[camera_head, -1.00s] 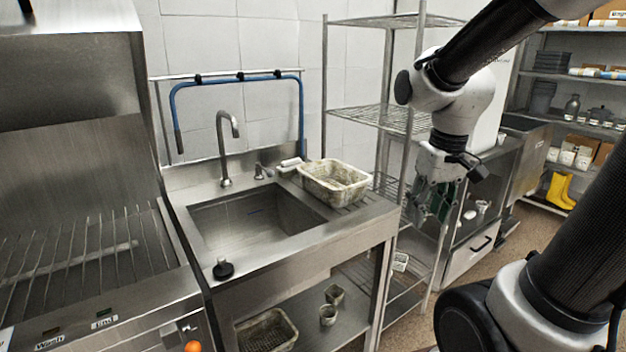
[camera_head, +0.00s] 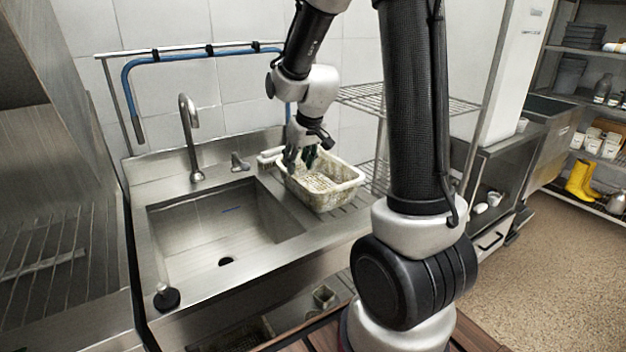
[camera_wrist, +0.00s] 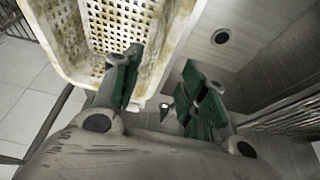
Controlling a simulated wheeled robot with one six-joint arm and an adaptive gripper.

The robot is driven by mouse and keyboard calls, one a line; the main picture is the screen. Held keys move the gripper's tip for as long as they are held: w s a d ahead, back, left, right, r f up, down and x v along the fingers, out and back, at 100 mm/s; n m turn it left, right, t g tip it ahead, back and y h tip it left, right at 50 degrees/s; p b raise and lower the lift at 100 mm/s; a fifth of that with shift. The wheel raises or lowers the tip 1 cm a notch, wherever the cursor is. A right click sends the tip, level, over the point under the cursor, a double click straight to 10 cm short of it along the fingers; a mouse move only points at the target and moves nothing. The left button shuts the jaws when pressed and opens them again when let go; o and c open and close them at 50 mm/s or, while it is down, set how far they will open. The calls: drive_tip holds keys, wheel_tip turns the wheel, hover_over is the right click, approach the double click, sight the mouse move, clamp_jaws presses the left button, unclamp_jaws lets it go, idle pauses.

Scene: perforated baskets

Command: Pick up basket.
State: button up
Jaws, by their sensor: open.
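A stained cream perforated basket (camera_head: 345,187) stands on the ribbed drainboard to the right of the sink bowl. In the wrist view the basket (camera_wrist: 62,48) fills the upper left, with its holed floor and wall showing. My gripper (camera_head: 300,160) is at the basket's left back side, around rim height. In the wrist view my gripper (camera_wrist: 162,62) is open, with green finger pads. The left finger overlaps the basket, and the right finger lies outside it, over the sink side. The rim appears between the fingers; I cannot tell whether either finger touches it.
The steel sink (camera_head: 215,225) is left of the basket, with a tall faucet (camera_head: 190,135) behind it. A wire shelf rack (camera_head: 410,100) stands right of the basket, partly behind my arm. Open floor (camera_head: 545,260) lies at right.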

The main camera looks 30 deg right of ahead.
sight(294, 176)
drive_tip(key=x, duration=0.6)
drive_tip(key=shift+w+a+f, duration=0.1)
drive_tip(key=shift+w+f, duration=0.1)
drive_tip(key=shift+f, duration=0.15)
clamp_jaws()
